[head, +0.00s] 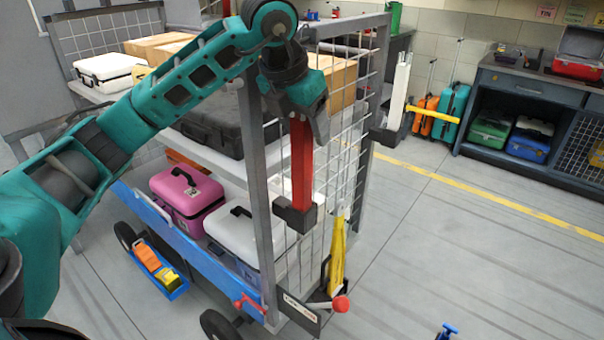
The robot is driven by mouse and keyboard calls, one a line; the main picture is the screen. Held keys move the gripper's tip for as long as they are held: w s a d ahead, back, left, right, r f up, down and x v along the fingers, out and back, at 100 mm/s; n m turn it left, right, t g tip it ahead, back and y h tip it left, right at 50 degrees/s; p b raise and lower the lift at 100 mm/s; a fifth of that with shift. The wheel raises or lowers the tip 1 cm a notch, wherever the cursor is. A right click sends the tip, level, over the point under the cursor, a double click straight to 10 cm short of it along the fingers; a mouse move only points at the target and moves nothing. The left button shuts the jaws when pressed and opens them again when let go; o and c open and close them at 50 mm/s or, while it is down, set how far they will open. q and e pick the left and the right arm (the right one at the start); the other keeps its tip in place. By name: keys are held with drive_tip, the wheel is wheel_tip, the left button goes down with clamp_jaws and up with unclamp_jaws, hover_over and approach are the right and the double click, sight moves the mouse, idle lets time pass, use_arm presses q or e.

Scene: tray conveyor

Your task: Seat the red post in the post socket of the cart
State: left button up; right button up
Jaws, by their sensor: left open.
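The red post (301,165) stands upright at the near corner of the cart (257,170). Its lower end meets the dark block-shaped post socket (294,215) on the cart's corner and appears to be inside it; the depth is hidden. My left gripper (304,117) is open at the top of the red post, pointing down. Its dark fingers overlap the post's upper end, and I cannot tell whether they touch it. My right gripper is not in view.
The cart's shelves hold a pink case (186,198), a white case (240,232), a black case (208,125) and cardboard boxes (340,84). A white post (398,88) stands at the cart's far corner. Floor (470,240) to the right is mostly clear.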

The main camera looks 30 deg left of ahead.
use_arm(q)
clamp_jaws()
idle(0.5)
